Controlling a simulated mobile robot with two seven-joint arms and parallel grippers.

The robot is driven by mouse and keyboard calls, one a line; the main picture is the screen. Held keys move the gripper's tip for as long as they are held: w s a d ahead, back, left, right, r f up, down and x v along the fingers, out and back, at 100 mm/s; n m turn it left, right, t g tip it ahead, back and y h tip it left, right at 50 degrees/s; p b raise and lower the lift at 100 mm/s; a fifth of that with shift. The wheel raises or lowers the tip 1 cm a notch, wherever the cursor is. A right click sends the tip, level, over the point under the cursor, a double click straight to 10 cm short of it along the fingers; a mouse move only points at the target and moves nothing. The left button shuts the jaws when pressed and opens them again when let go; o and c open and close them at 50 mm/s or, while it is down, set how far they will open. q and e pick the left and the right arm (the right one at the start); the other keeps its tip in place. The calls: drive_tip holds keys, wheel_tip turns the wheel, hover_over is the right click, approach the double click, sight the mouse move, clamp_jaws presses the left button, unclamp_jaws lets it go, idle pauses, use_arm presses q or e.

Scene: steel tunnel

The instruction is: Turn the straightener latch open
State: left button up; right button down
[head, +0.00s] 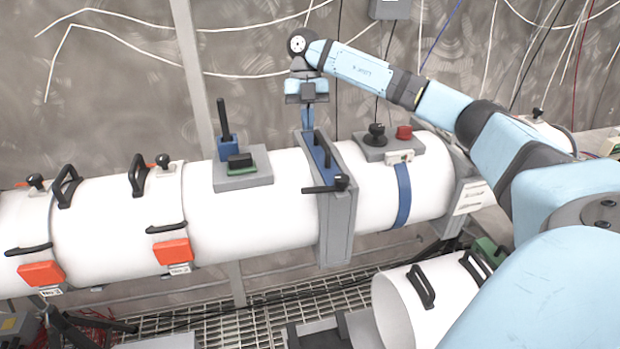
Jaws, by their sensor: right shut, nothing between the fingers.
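A white horizontal tube (265,215) runs across the view. A grey collar (338,222) clamps around it, with a blue plate and black grab handle (322,150) on top. A black lever latch (326,186) lies roughly level across the collar's front face. I cannot tell for sure that this lever is the straightener latch. My right gripper (307,126) points down just behind the top of the collar. It is shut and empty, above and behind the lever. Whether its tips touch the collar is hidden. My left gripper is not in view.
Left of the collar, a grey-green box (242,172) and an upright black lever on a blue base (225,125) sit on the tube. A box with a black knob and red button (404,132) is at right. An open white cylinder (440,292) lies below, beside floor grating (250,325).

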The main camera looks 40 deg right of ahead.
drive_tip(key=x, duration=0.9)
drive_tip(key=shift+a+f+p, duration=0.1)
drive_tip(key=shift+f+p, duration=0.1)
drive_tip(key=shift+p, duration=0.1)
drive_tip(key=shift+s+a+f+p, duration=0.15)
drive_tip(key=shift+s+a+p, duration=0.15)
drive_tip(key=shift+s+a, duration=0.25)
drive_tip(key=shift+s+a+f+p, duration=0.15)
drive_tip(key=shift+s+a+p, duration=0.1)
drive_tip(key=shift+s+a, duration=0.5)
drive_tip(key=shift+s, duration=0.35)
drive_tip(key=shift+w, duration=0.1)
